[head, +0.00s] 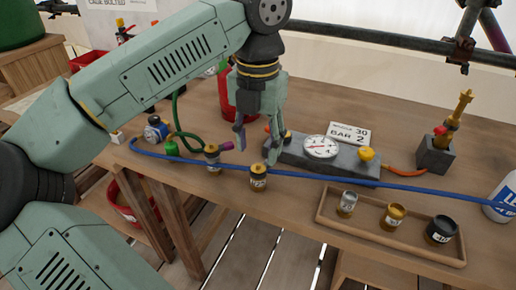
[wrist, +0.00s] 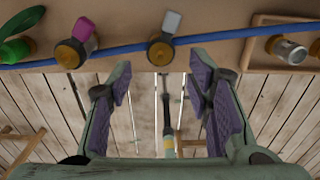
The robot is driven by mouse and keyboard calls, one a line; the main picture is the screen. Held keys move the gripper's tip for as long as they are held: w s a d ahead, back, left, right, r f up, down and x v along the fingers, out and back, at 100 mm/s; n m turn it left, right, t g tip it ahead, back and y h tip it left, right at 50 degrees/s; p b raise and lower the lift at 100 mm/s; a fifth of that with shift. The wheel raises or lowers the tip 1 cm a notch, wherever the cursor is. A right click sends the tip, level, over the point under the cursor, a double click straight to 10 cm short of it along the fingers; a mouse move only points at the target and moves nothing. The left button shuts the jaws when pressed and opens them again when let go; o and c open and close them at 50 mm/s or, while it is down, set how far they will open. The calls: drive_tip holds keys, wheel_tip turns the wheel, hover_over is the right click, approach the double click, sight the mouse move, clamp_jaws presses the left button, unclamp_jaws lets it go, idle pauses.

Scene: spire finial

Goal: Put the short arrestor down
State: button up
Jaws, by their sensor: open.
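A short brass fitting with a dark collar and a pale label (head: 258,180) stands upright near the table's front edge, by the blue hose; I take it for the short arrestor. In the wrist view it shows (wrist: 160,51) beyond the fingers, with a grey tag-like part. My gripper (head: 257,148) is open just above it, fingers pointing down, nothing between them. A similar brass fitting with a purple end (head: 213,160) stands to its left, also in the wrist view (wrist: 74,53). I cannot tell whether a finger touches either fitting.
A wooden tray (head: 408,250) at the front right holds silver, gold and dark jars. A blue hose (head: 330,180) crosses the table. A grey gauge block (head: 300,152) sits behind my gripper. A brass spire piece (head: 455,125) stands on a grey block. The table's front edge is close.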

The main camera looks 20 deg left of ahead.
sight(258, 165)
wheel_tip(258, 165, up, 3)
drive_tip(key=shift+r+p, duration=0.1)
drive_tip(key=shift+p, duration=0.5)
drive_tip(key=shift+d, duration=0.1)
